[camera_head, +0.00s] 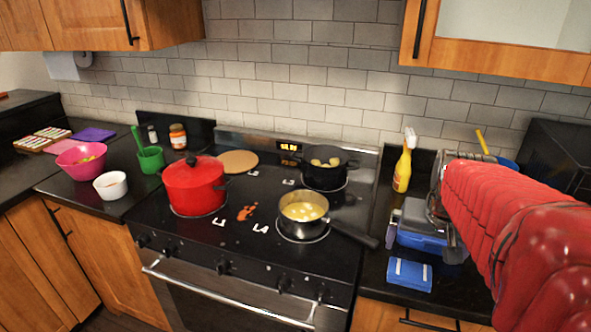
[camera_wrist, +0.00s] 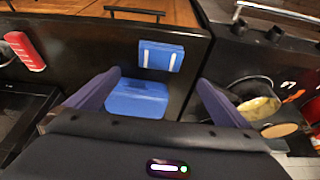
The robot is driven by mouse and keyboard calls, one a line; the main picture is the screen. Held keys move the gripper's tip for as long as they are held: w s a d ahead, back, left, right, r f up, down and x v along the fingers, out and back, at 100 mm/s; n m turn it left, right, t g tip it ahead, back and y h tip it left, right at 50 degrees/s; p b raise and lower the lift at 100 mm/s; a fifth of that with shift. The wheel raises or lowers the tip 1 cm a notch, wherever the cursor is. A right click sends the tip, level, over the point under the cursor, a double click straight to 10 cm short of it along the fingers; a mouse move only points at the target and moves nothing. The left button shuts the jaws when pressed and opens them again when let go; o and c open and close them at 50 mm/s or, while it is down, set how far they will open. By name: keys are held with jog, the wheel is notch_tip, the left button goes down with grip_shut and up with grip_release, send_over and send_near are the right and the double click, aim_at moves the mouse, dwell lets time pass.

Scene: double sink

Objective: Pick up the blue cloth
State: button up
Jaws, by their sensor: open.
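A small folded blue cloth (camera_head: 409,274) with white stripes lies flat on the dark counter, right of the stove, near the front edge. In the wrist view the striped blue cloth (camera_wrist: 161,56) shows beyond my fingertips. A larger plain blue item (camera_head: 421,241) lies behind it, partly hidden by my gripper; I cannot tell whether it is cloth or a box. In the wrist view this plain blue item (camera_wrist: 136,98) shows between my fingers. My gripper (camera_wrist: 158,83) is open and empty above the counter. It also shows in the head view (camera_head: 428,247), over the plain blue item.
The stove holds a red pot (camera_head: 194,187), a black pot (camera_head: 324,168) and a saucepan (camera_head: 303,213), whose handle reaches toward the cloth. A yellow bottle (camera_head: 402,172) stands behind my gripper. A black appliance (camera_head: 556,155) is at the right. A red item (camera_wrist: 26,50) is left in the wrist view.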

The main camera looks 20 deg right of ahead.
send_over(412, 270)
jog(key=s+a, duration=0.2)
notch_tip(412, 270, down, 8)
jog(key=shift+r, duration=0.15)
jog(key=shift+d, duration=0.1)
jog(key=shift+x, duration=2.6)
jog(key=shift+c, duration=0.4)
jog(key=c, duration=0.9)
jog(key=shift+o, duration=0.2)
jog(key=shift+r, duration=0.1)
notch_tip(412, 270, up, 10)
